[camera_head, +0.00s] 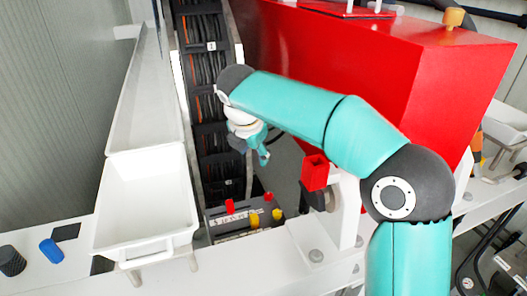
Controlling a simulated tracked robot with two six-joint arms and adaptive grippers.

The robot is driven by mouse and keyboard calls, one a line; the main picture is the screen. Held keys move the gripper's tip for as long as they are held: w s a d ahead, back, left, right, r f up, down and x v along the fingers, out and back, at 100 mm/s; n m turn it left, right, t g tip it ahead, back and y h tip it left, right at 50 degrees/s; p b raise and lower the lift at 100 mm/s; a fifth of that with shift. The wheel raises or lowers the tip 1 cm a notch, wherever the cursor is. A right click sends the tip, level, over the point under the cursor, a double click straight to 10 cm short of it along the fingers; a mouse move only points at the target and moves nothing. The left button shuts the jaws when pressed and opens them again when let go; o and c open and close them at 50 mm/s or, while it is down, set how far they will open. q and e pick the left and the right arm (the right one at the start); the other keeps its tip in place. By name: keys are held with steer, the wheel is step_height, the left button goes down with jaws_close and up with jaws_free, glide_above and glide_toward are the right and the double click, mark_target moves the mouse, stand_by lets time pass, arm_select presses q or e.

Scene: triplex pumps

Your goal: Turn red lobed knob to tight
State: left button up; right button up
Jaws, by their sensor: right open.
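My right arm reaches in from the lower right and bends over to the left. Its right gripper (263,158) hangs small and partly hidden below the white wrist, with its teal fingers apart and nothing seen between them. A grey box (232,222) below it carries small red knobs, one at its left (229,206) and one at its right (268,197). A red block-shaped part (315,172) sits on a white bracket to the right of the gripper. I cannot tell which red part is the lobed knob. The gripper appears apart from all of them. My left gripper is out of view.
A large red housing (350,70) stands behind the arm. A black cable chain (205,90) runs down the middle left. A white tray (143,245) stands left of it. Yellow knobs (277,214) sit beside the red ones. A blue object (52,251) lies at lower left.

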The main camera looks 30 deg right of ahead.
steer(key=n+g, duration=0.2)
glide_toward(268, 195)
steer(key=p+x, duration=0.2)
steer(key=x, duration=0.6)
steer(key=shift+w+d+f, duration=0.1)
steer(key=shift+w+f, duration=0.05)
steer(key=shift+f, duration=0.25)
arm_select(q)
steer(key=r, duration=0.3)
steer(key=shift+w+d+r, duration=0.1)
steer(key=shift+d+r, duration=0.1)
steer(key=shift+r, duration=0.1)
arm_select(e)
steer(key=shift+t, duration=0.3)
jaws_close()
